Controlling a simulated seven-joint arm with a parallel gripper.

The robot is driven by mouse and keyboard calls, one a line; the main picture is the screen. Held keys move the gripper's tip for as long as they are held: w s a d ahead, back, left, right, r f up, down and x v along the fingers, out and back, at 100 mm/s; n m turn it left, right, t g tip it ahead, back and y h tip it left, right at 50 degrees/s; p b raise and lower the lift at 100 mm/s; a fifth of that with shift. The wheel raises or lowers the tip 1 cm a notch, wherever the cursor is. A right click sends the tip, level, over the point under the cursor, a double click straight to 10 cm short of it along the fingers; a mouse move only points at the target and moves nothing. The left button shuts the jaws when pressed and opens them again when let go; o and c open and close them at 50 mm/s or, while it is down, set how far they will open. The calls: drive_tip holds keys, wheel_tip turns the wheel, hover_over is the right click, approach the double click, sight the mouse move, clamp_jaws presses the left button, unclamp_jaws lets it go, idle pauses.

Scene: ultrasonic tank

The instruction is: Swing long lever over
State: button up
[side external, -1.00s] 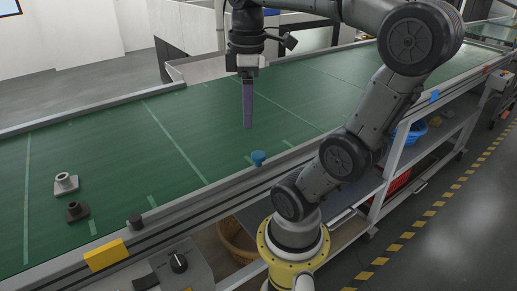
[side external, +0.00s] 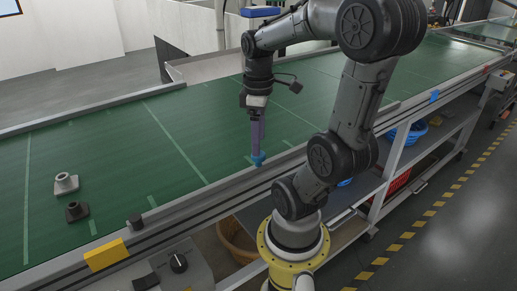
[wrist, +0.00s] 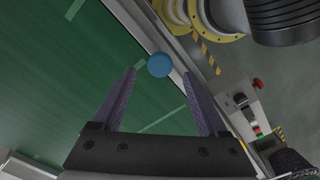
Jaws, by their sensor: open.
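A small blue knob-like piece (side external: 259,160) sits at the near edge of the green conveyor. My gripper (side external: 257,150) points down right above it, with the purple fingers meeting its outline in the side view; contact cannot be told. In the wrist view the round blue top (wrist: 159,65) shows between the tips of my open gripper (wrist: 158,75), slightly nearer the left finger. Nothing is held. I cannot make out a long lever as such in either view.
A light flanged piece (side external: 66,184) and a dark one (side external: 76,211) stand on the green belt (side external: 110,140) at left. The belt's middle is clear.

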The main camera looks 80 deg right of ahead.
drive_tip(key=shift+f, duration=1.9)
clamp_jaws()
